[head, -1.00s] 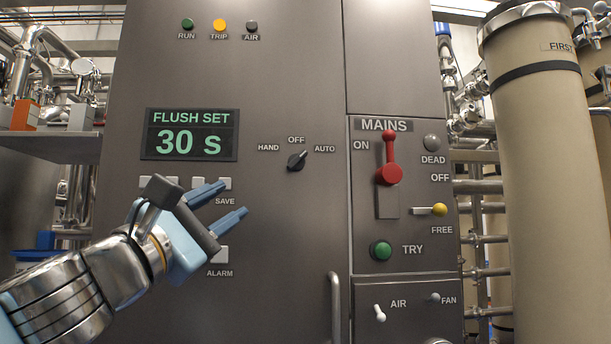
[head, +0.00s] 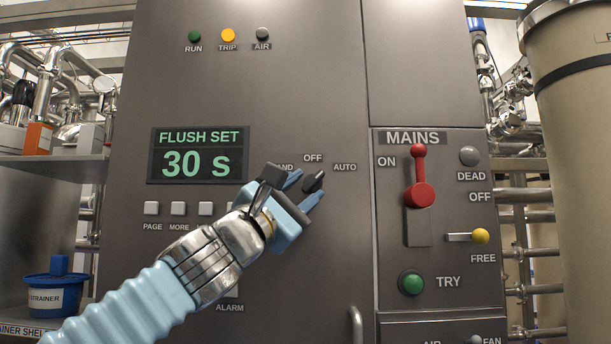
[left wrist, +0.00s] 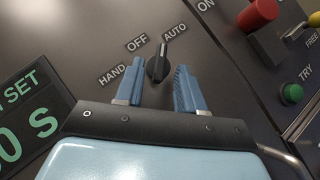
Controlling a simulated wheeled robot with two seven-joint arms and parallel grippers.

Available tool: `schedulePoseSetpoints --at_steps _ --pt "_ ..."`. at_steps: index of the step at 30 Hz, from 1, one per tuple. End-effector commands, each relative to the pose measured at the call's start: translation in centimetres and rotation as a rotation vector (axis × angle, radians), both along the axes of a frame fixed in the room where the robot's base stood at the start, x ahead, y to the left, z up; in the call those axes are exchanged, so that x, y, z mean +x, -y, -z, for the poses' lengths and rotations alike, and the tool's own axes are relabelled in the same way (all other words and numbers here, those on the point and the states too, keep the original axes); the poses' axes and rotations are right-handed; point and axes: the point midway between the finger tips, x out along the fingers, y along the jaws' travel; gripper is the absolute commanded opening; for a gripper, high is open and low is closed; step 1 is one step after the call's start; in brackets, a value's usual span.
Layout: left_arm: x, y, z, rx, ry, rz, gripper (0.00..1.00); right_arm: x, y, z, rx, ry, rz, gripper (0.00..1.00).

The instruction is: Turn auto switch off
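The selector switch (head: 313,182) is a black rotary knob on the grey cabinet front, with HAND, OFF and AUTO labels around it. In the left wrist view the knob (left wrist: 158,64) stands just beyond the fingertips, its pointer line turned toward AUTO (left wrist: 175,32). My left gripper (head: 303,190) is open, its two blue fingers apart. In the left wrist view the fingers (left wrist: 158,75) point at the knob from either side; I cannot tell whether they touch it. The HAND label is partly hidden by the gripper in the head view. My right gripper is not in view.
Right of the switch is the MAINS panel with a red lever (head: 419,195), a yellow-tipped lever (head: 480,236) and a green TRY button (head: 411,283). A FLUSH SET display (head: 198,156) reading 30 s is on the left. A door handle (head: 355,325) sticks out below.

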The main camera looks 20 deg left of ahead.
Motion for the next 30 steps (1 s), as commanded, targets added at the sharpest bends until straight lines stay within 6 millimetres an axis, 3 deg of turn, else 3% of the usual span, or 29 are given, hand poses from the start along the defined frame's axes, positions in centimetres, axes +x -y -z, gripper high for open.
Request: schedulePoseSetpoints --at_steps 4,13,21,30 --pt "1.0 0.3 -0.7 -0.001 -0.001 0.000 0.38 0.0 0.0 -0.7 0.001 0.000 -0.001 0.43" --pt "1.2 0.4 -0.7 0.000 0.001 -0.001 0.38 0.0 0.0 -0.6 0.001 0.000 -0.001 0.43" --pt "1.2 0.4 -0.7 -0.001 0.000 -0.001 0.00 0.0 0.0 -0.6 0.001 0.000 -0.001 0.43" --pt "1.3 0.5 -0.3 -0.022 0.007 0.001 0.00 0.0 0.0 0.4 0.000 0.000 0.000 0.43"
